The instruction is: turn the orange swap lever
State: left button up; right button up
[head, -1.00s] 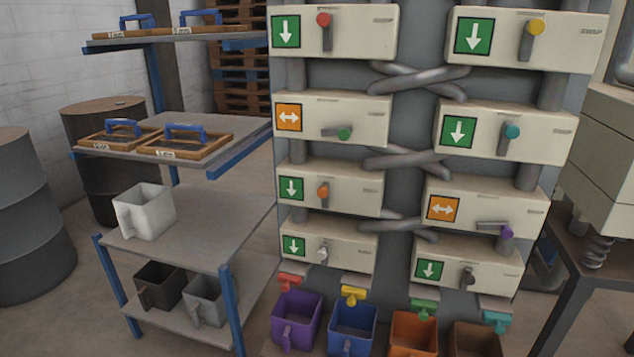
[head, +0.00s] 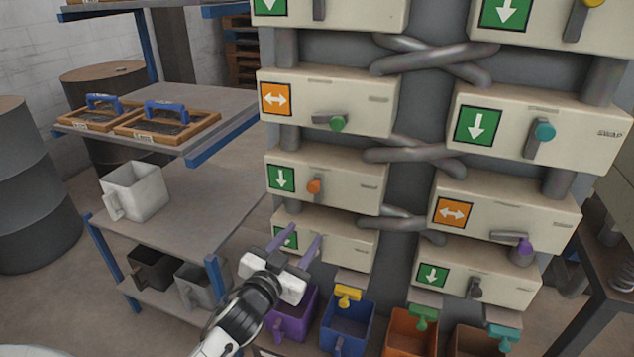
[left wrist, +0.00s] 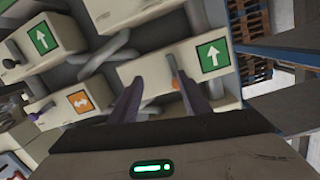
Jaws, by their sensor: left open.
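The orange swap lever (head: 314,187) sits on the front of a cream box (head: 345,190) in the left column, third row in view. Its grey arm hangs down, and the box bears a green down-arrow sign (head: 281,179). My left gripper (head: 301,238) is open and empty, below and slightly left of the lever, in front of the lowest left box (head: 345,243), whose own lever is hidden. In the left wrist view the orange lever (left wrist: 174,70) shows between the open fingers (left wrist: 160,98), beyond their tips. My right gripper is not in view.
Other boxes carry green, teal and purple (head: 525,246) knobs. Coloured bins, including a blue one (head: 346,328), stand below. A shelf rack (head: 190,215) with a white jug (head: 134,190) and framed sieves stands at left, close to my left arm.

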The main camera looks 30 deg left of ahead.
pick_arm(q)
jog(key=t+y, duration=0.1)
send_near(312, 189)
jog(key=w, duration=0.2)
jog(key=x, duration=0.9)
jog(key=shift+s+a, duration=0.1)
jog(key=shift+a, duration=0.1)
grip_shut()
